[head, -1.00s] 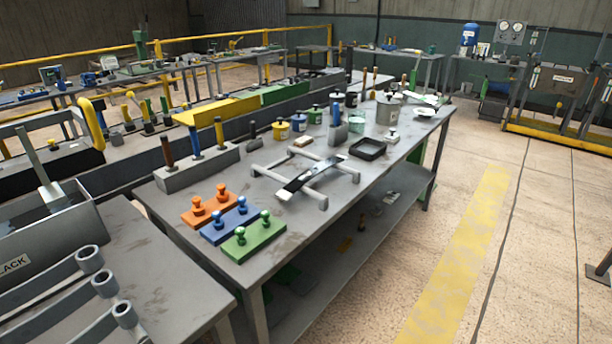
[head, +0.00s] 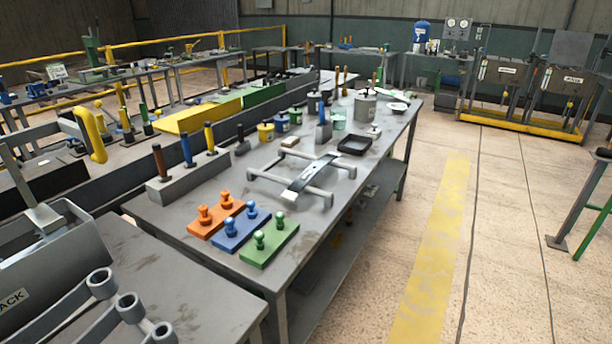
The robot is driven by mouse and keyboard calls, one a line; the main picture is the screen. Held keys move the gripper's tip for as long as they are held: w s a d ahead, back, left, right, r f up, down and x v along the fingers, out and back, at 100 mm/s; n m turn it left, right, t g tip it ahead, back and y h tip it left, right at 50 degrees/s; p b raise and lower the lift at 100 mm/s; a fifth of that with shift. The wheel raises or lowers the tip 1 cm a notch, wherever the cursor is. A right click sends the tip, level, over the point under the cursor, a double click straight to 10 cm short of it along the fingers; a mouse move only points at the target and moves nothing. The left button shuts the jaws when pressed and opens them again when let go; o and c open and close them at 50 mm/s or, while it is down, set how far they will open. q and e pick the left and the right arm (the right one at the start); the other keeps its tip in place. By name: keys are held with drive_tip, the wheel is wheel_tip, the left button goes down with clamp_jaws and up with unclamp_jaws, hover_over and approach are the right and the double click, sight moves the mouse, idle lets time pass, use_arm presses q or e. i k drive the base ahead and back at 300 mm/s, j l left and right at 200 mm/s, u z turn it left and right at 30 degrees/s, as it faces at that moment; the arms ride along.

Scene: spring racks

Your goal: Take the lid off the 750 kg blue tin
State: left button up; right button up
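A small blue tin (head: 282,124) stands on the middle workbench, in a row between a yellow tin (head: 265,132) and a green tin (head: 296,116). It looks upright with a lid on top, but it is small and I cannot read any weight marking. Two dark tins (head: 314,103) stand farther back. Neither of my grippers shows in the head view.
The workbench (head: 190,252) holds orange (head: 214,222), blue (head: 240,232) and green (head: 268,246) plates with knobs, a grey frame (head: 318,200), a black tray (head: 355,146) and a grey pot (head: 365,108). A nearer bench (head: 190,300) is at lower left. Floor at right (head: 510,250) is clear.

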sight(282, 117)
drive_tip(key=l+u, duration=0.15)
drive_tip(key=u, duration=0.4)
drive_tip(key=i+l+u, duration=0.15)
drive_tip(key=l+u, duration=0.25)
drive_tip(key=l, duration=0.45)
drive_tip(key=l+u, duration=0.35)
drive_tip(key=l, duration=1.3)
drive_tip(key=l+u, duration=0.1)
drive_tip(key=l, duration=0.7)
drive_tip(key=k+l, duration=0.15)
drive_tip(key=l, duration=0.7)
drive_tip(key=l+u, duration=0.1)
drive_tip(key=l, duration=1.35)
drive_tip(key=i, duration=0.05)
